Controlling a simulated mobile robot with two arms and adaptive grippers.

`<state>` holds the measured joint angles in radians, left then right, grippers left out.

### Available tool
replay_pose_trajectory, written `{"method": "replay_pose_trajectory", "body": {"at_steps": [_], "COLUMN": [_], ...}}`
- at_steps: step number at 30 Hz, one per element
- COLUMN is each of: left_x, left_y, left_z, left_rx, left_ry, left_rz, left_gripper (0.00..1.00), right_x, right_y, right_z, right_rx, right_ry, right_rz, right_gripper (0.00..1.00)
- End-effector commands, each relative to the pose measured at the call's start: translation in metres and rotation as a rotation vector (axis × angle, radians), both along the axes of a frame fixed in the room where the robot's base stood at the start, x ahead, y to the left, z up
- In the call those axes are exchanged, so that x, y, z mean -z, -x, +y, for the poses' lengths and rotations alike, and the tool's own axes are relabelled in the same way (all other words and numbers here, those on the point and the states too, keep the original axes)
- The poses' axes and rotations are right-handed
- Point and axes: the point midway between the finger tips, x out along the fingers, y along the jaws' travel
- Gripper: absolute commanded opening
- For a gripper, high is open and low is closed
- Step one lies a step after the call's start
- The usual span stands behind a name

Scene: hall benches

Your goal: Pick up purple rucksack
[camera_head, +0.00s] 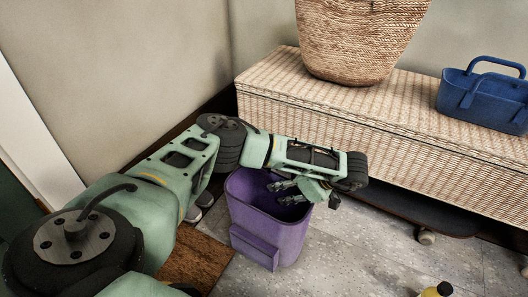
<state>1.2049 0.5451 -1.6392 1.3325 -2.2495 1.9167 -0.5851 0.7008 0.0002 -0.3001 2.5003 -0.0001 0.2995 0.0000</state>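The purple rucksack (272,236) stands upright on the grey floor in front of the wicker bench. It looks like an open-topped bag with a pocket on its front. My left arm comes in from the left and reaches over it. My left gripper (292,194) is over the rucksack's open top, with its fingers pointing down to the left at the opening. Part of the far rim is hidden behind my arm. I cannot tell whether the fingers touch the bag or how far apart they are. My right gripper is not in view.
A wicker bench (430,140) stands behind, carrying a woven basket (358,38) and a blue tote (485,98). Shoes (200,205) and a brown mat (192,262) lie left of the rucksack. A yellow bottle (432,292) is at the bottom right. Grey floor (370,245) is clear to the right.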

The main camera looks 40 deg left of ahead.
Motion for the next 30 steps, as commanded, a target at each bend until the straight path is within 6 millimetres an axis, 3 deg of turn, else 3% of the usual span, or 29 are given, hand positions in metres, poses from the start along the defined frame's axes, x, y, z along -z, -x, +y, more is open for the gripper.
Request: {"method": "replay_pose_trajectory", "body": {"at_steps": [5, 14, 30], "left_x": [-0.0007, -0.0006, -0.0004], "left_y": [0.0001, 0.0002, -0.0009], "left_z": [-0.0002, -0.0002, -0.0001], "left_rx": [0.000, 0.001, 0.000], "left_ry": [0.000, 0.000, -0.001], "left_rz": [0.000, 0.001, -0.006], "left_gripper": [0.26, 0.00, 0.00], "right_x": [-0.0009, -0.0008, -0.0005], "right_y": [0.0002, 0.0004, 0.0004], "right_z": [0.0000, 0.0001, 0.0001], "right_rx": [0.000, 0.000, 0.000], "right_ry": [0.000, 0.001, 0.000], "right_rz": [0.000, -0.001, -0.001], "right_gripper": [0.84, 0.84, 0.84]}}
